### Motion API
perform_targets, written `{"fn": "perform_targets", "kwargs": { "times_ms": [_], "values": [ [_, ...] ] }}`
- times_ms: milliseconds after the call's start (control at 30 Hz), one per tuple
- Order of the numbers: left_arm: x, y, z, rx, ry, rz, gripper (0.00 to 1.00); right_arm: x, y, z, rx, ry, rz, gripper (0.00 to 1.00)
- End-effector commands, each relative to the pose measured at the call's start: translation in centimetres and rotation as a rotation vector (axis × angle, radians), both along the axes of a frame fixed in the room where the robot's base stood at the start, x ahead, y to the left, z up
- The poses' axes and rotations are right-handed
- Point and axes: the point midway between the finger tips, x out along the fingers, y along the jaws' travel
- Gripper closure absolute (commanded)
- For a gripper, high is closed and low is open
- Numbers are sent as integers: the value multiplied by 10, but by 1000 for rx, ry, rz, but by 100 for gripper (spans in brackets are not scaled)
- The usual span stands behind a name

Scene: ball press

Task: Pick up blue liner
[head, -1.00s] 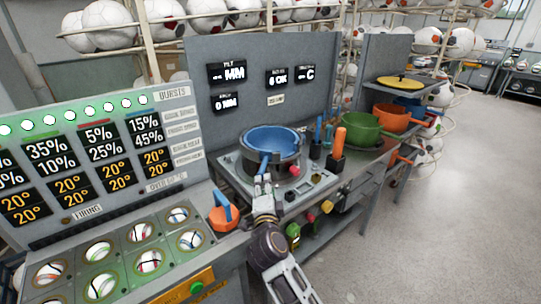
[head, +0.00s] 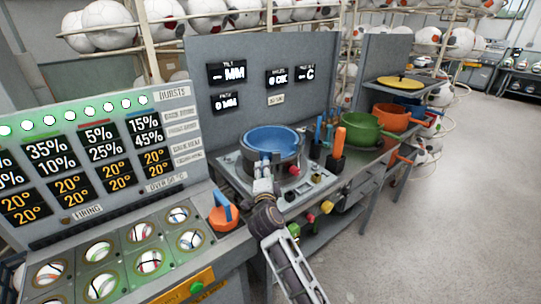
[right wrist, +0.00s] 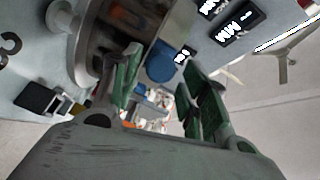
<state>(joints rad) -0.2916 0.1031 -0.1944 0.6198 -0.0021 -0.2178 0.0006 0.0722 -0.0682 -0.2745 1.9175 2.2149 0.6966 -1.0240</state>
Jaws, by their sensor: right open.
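The blue liner (head: 272,138) sits in a dark round pot (head: 287,160) on the press bench in the head view. My right gripper (head: 265,168) is at the near rim of the pot and covers the liner's near-side handle. In the right wrist view the right gripper (right wrist: 160,85) has its two green fingers apart. A blue piece (right wrist: 162,62), which looks like part of the liner, shows beyond and between the fingertips. I cannot tell whether the fingers touch it. My left gripper is not in view.
An orange holder with a blue handle (head: 222,212) stands left of my right arm. Upright tools (head: 338,140) and a green pot (head: 362,131) are to the right. A grey panel with displays (head: 262,75) rises behind the pot. Open floor lies at the right.

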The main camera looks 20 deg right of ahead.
Motion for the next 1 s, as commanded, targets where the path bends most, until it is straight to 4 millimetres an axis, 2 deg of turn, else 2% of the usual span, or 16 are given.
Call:
{"fn": "perform_targets", "kwargs": {
  "times_ms": [467,1000],
  "values": [
    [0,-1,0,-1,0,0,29,6,-2,-1,0,-1,-1,56],
    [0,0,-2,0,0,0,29,48,-12,-7,-1,0,0,56]
  ]
}}
